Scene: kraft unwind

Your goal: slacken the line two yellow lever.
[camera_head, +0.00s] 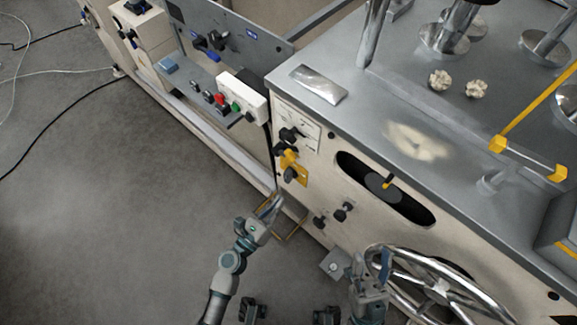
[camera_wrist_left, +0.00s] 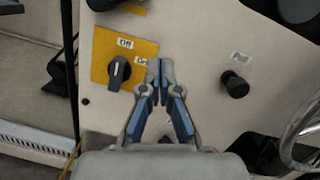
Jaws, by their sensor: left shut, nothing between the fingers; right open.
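A small lever with a yellow tip (camera_head: 388,182) stands in the dark oval slot of the cream machine front in the head view. A yellow plate with a black rotary knob (camera_head: 291,173) is on the panel to its left; I cannot tell which the task names. In the left wrist view the black knob (camera_wrist_left: 118,73) sits on the yellow plate (camera_wrist_left: 101,46), with an "Off" label above it. My left gripper (camera_head: 277,200) is shut and empty; its blue-grey fingertips (camera_wrist_left: 160,72) appear just right of the knob. My right gripper (camera_head: 378,262) is open by the handwheel.
A chrome handwheel (camera_head: 440,290) stands at the lower right. Black knobs (camera_head: 343,211) stick out below the slot. A yellow bar frame (camera_head: 528,158) and rollers are on the grey machine top (camera_head: 380,110). The floor (camera_head: 120,210) at left is open apart from cables.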

